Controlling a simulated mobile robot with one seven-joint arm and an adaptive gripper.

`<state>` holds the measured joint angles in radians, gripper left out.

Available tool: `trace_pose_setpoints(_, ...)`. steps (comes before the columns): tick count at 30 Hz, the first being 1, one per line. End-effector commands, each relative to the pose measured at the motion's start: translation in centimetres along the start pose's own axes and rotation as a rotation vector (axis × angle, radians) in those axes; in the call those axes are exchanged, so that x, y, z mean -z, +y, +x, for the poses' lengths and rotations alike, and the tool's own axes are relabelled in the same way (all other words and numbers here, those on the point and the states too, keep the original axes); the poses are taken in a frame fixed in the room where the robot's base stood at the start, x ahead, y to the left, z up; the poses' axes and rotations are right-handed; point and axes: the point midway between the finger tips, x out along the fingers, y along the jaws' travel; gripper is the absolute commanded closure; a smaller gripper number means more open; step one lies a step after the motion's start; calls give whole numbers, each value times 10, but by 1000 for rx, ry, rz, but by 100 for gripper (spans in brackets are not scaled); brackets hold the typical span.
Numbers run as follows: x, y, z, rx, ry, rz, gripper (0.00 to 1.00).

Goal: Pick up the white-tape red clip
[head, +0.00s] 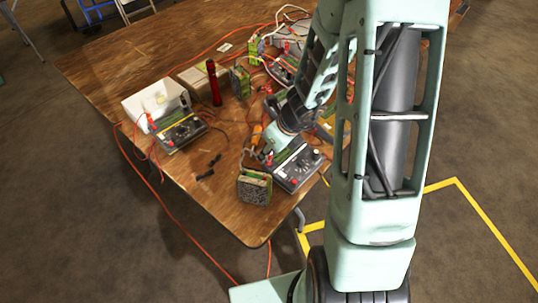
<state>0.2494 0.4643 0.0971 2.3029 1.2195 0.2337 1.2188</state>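My arm reaches down over the wooden table, and my gripper (268,152) is low beside the front charger (300,172). Its fingers are small and partly hidden here, so I cannot tell whether they are open or shut, or on anything. A small red piece shows at the gripper's end, but I cannot make out whether it is a clip or has white tape. Another small red-orange piece (150,120) is at the left charger (181,132); no white tape can be made out on it either.
A battery pack (254,188) stands near the table's front corner. A dark red cylinder (213,84) stands upright behind. A white box (152,103) is at the left. Small black pieces (208,166) lie on bare wood. Red cables run across the table and over its left edge.

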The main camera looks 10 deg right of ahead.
Motion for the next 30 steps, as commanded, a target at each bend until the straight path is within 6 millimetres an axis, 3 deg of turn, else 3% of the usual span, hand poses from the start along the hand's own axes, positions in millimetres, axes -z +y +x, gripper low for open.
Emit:
trace_pose_setpoints(1,0,0,0,0,0,0,71)
trace_pose_setpoints(9,0,0,0,0,0,0,100)
trace_pose_setpoints(20,-1,0,-3,0,0,0,100)
trace_pose_setpoints(30,-7,-7,-29,0,0,-2,100)
